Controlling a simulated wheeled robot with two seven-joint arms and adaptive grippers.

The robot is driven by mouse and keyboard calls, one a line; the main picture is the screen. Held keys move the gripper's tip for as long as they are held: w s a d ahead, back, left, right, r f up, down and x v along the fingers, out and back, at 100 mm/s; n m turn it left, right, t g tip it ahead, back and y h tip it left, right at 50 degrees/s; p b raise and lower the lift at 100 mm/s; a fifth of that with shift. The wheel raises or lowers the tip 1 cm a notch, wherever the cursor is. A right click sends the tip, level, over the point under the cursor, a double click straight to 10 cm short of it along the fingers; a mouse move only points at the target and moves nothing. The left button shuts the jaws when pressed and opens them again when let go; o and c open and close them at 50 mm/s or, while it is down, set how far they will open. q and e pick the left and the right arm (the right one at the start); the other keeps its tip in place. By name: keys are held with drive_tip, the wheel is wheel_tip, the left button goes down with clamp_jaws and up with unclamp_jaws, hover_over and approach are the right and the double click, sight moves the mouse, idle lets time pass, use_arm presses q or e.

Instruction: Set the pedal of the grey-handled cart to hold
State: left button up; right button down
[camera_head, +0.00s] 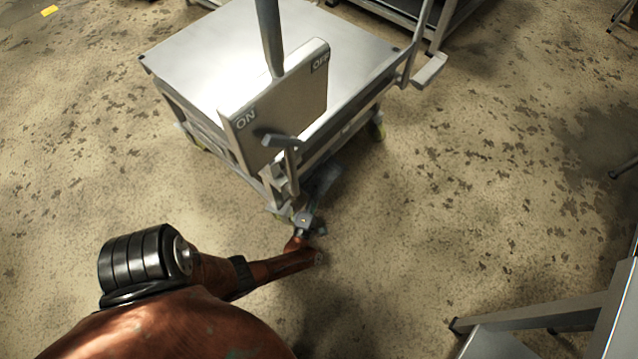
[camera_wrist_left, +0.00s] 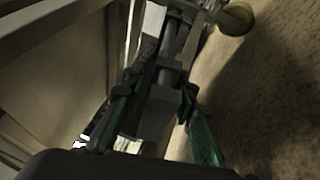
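The cart (camera_head: 205,62) has a flat metal top and a grey upright handle (camera_head: 270,38). A plate marked ON at its left end and OFF at its right end (camera_head: 285,92) stands at its near side. A small grey lever (camera_head: 282,141) sticks out below the plate; I cannot tell whether it is the pedal. My left gripper (camera_head: 306,219) is low by the cart's near corner, below that lever. In the left wrist view my left gripper (camera_wrist_left: 160,122) has its green-padded fingers spread on either side of a grey block (camera_wrist_left: 157,112). Contact is unclear. My right gripper is out of view.
A caster wheel (camera_wrist_left: 237,19) shows at the top of the left wrist view. A grey metal frame (camera_head: 545,318) stands at the lower right, and another metal frame (camera_head: 425,22) at the top. The stained floor (camera_head: 480,180) right of the cart is clear.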

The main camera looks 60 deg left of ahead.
use_arm(q)
drive_tip(key=v, duration=1)
drive_tip(key=shift+s+m, duration=0.2)
drive_tip(key=shift+m, duration=0.1)
